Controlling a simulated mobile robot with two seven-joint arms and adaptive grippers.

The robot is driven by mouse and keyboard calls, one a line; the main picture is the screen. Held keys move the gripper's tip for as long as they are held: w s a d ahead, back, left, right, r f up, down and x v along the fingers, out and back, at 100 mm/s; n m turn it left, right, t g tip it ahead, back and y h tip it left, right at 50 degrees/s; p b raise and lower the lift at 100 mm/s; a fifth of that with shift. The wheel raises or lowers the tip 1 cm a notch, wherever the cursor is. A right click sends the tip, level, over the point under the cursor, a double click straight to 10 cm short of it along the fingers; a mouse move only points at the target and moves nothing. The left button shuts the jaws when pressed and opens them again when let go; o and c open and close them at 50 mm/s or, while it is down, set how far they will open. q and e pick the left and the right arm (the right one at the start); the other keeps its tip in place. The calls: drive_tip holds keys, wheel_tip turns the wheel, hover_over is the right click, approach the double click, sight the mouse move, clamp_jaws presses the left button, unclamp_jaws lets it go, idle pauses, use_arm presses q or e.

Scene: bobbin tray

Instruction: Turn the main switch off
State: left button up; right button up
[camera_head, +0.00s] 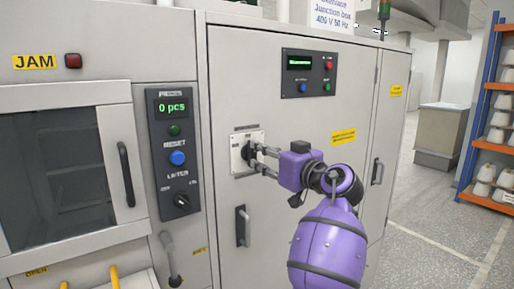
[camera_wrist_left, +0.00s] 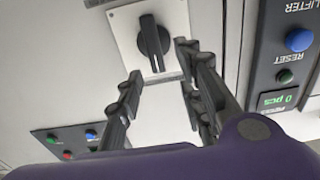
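The main switch is a black rotary knob (camera_wrist_left: 153,42) on a pale square plate (camera_head: 238,160) on the grey cabinet door. In the left wrist view its grip stands nearly upright in the picture, slightly tilted. My left gripper (camera_head: 263,161) reaches the plate from the right in the head view and partly hides the knob. In the left wrist view my left gripper (camera_wrist_left: 160,64) is open, with one fingertip close to the knob's right side and the other lower left of it. Nothing is held, and I cannot tell whether a finger touches the knob. My right gripper is not in view.
A small panel (camera_head: 309,75) with a display and buttons sits above. A door handle (camera_head: 243,226) is below the switch. A control strip (camera_head: 162,133) with a blue button and another rotary knob (camera_head: 181,200) stands left. Shelves (camera_head: 489,120) are at the right.

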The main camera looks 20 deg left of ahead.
sight(252, 154)
use_arm(q)
drive_tip(key=x, duration=0.6)
drive_tip(key=shift+w+p, duration=0.15)
drive_tip(key=shift+p, duration=0.25)
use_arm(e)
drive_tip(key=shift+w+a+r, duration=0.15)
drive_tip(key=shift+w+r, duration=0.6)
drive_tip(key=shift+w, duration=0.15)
use_arm(q)
drive_tip(key=shift+d+f, duration=0.1)
drive_tip(key=shift+f, duration=0.1)
drive_tip(key=c, duration=0.8)
clamp_jaws()
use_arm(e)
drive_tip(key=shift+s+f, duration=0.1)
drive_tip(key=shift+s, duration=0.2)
